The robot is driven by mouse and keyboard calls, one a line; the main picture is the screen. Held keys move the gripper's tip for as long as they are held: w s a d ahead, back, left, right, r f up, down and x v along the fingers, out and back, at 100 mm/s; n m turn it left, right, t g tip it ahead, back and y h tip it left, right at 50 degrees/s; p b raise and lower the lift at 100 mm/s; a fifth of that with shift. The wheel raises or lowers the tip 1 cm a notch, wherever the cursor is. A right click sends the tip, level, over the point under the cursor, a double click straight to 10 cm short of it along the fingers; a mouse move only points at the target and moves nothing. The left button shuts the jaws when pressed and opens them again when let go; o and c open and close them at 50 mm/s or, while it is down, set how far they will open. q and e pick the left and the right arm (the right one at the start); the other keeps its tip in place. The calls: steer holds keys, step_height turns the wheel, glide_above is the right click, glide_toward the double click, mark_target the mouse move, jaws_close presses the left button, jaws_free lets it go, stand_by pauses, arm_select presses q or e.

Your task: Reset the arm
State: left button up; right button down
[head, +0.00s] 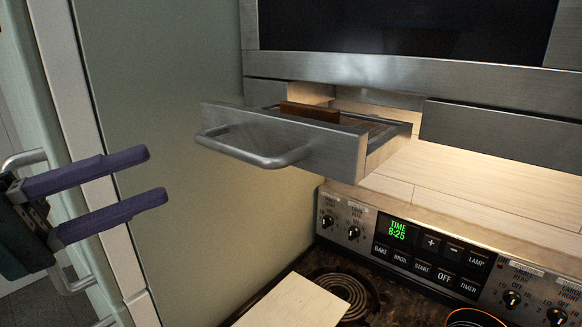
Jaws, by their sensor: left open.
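My left gripper (156,177) is at the left of the head view, its two purple fingers parallel and apart, pointing right. Nothing is between the fingers. It is left of the open drawer (286,138) and apart from its bar handle (262,158). My right gripper is not in the view.
The drawer juts out below a dark-fronted appliance (400,25) and holds a brown block-like item (309,112). Below is a coil stove with a control panel (430,255). A light board (293,304) lies beside a coil burner (346,293). A pale green panel (165,90) stands behind my gripper.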

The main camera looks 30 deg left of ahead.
arm_select(q)
steer(key=shift+w, duration=0.1)
steer(key=d+f+m+g+y+p, duration=0.5)
steer(key=d+f+m+g+y, duration=0.1)
steer(key=f+y, duration=0.15)
steer(key=s+d+m+g+y+p, duration=0.1)
steer(key=s+d+m+g+p, duration=0.2)
steer(key=s+d+m+g, duration=0.2)
steer(key=s+m+g, duration=0.2)
steer(key=g, duration=0.1)
steer(key=shift+s+r+m, duration=0.3)
steer(key=shift+s+r, duration=0.05)
steer(key=shift+r, duration=0.05)
